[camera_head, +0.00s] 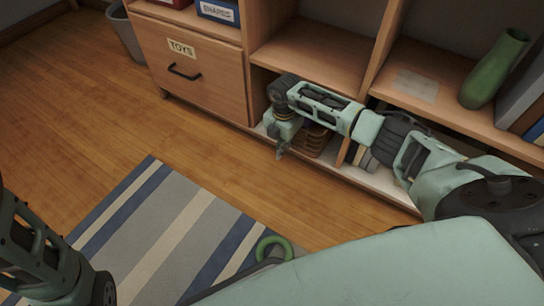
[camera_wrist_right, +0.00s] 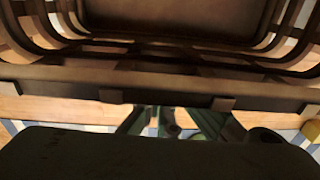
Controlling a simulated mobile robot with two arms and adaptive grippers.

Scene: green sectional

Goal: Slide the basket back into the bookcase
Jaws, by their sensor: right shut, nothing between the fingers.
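The bookcase (camera_head: 285,62) is light wood and fills the right of the head view. The brown slatted basket (camera_head: 315,141) is in its low, white-floored compartment, partly hidden behind my right arm. In the right wrist view the basket (camera_wrist_right: 170,75) is very close, its dark slats and rim filling the upper part. My right gripper (camera_head: 280,152) is shut and empty, pointing down at the compartment's front, just left of the basket. I cannot tell whether it touches the basket. Part of my left arm shows at the lower left; its gripper is out of view.
A drawer labelled TOYS (camera_head: 195,70) is left of the compartment. Books (camera_head: 365,158) are in the low compartment to the right.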

